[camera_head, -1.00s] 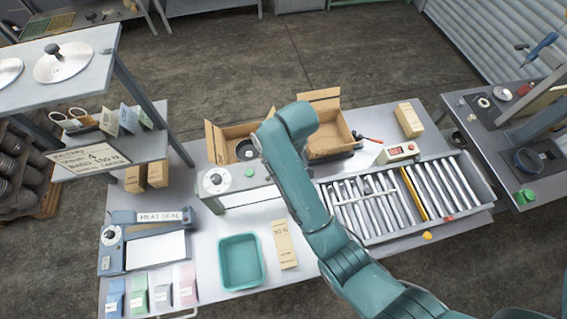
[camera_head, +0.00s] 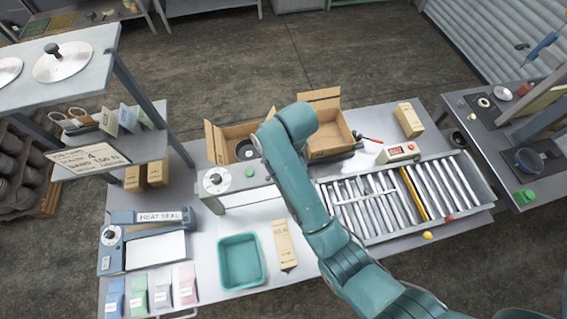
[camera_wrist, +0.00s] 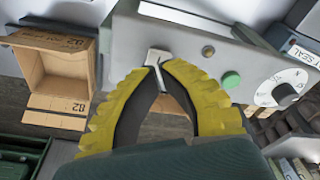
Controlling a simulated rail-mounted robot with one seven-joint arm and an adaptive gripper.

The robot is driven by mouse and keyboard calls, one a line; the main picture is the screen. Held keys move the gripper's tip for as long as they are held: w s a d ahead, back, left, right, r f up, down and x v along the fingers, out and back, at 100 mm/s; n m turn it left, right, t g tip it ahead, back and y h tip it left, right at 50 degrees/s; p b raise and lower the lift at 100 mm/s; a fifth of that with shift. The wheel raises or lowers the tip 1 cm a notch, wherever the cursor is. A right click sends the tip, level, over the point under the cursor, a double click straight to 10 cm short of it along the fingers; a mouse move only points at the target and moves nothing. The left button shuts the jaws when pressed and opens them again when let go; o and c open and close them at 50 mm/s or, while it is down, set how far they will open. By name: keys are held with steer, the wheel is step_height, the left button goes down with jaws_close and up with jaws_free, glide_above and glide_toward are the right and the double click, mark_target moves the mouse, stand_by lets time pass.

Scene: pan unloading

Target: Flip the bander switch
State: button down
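The bander (camera_head: 232,186) is a light grey machine with a dial and a green button, standing mid-bench in the head view. In the wrist view, its grey face (camera_wrist: 220,58) carries the green button (camera_wrist: 231,80), a dial (camera_wrist: 281,88) and a small metal switch lever (camera_wrist: 157,58). My gripper (camera_wrist: 160,66) has yellow-edged dark fingers that converge at this lever. The fingertips are close together and look shut. Whether they touch or pinch the lever I cannot tell. In the head view my arm hides my gripper and the switch.
Open cardboard boxes (camera_head: 330,140) stand behind the bander. A roller conveyor (camera_head: 405,200) lies to its right. A raised shelf (camera_head: 70,75) stands at left.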

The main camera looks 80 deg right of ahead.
steer(key=shift+f+b, duration=0.55)
steer(key=shift+f, duration=1)
stand_by(0.4)
step_height(320, 180, up, 3)
steer(key=p, duration=0.2)
steer(key=shift+f+p, duration=0.1)
steer(key=shift+p, duration=0.2)
steer(key=shift+r, duration=2.15)
